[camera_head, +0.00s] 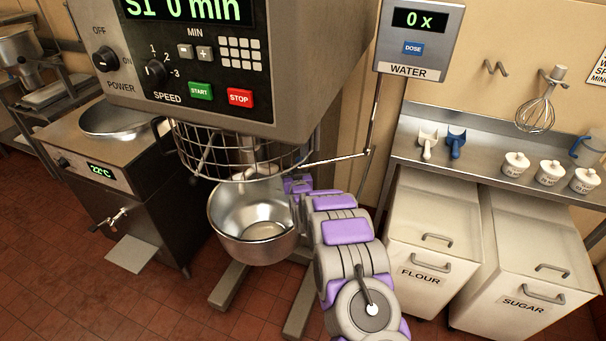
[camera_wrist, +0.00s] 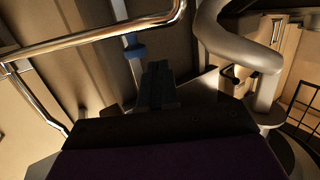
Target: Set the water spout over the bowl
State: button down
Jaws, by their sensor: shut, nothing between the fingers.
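The steel mixer bowl (camera_head: 228,228) sits below the wire guard in the head view, with a pale patch at its bottom. The thin metal water spout (camera_head: 335,159) runs left from a joint on the pipe under the water unit. Its visible end is by the guard's right side, near above the bowl's right rim; I cannot tell how far in it reaches. My gripper (camera_head: 298,185) is beside the bowl's right rim, below the spout. In the wrist view its dark fingers (camera_wrist: 157,85) are shut and empty. A chrome pipe (camera_wrist: 90,42), apparently the spout, crosses beyond them.
The wire guard (camera_head: 235,155) hangs under the mixer's control head (camera_head: 205,60). The water unit (camera_head: 418,40) reads 0 x. Flour (camera_head: 420,245) and sugar (camera_head: 530,275) bins stand right of my arm. A thick grey curved bar (camera_wrist: 235,52) is close right of my fingers.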

jog(key=s+a+p, duration=0.2)
jog(key=s, duration=0.8)
jog(key=s+d+r+g+h, duration=0.1)
jog(key=s+d+r+g, duration=0.3)
jog(key=s+d+r, duration=0.3)
jog(key=s+d+r+g+h, duration=0.1)
jog(key=s+d+r+g, duration=0.5)
jog(key=s, duration=0.4)
jog(key=s+d+r+m+g, duration=0.1)
jog(key=s+d+r+g, duration=0.1)
jog(key=s, duration=1.1)
jog(key=s+d+r+g+h, duration=0.1)
jog(key=s+d+r+g, duration=0.2)
jog(key=s, duration=1)
jog(key=s+d+r+m+g, duration=0.1)
jog(key=s+d, duration=0.4)
jog(key=s, duration=0.9)
notch_tip(320, 180, up, 2)
jog(key=shift+d+m+g+h, duration=0.3)
jog(key=shift+d+g, duration=0.1)
jog(key=shift+g, duration=0.5)
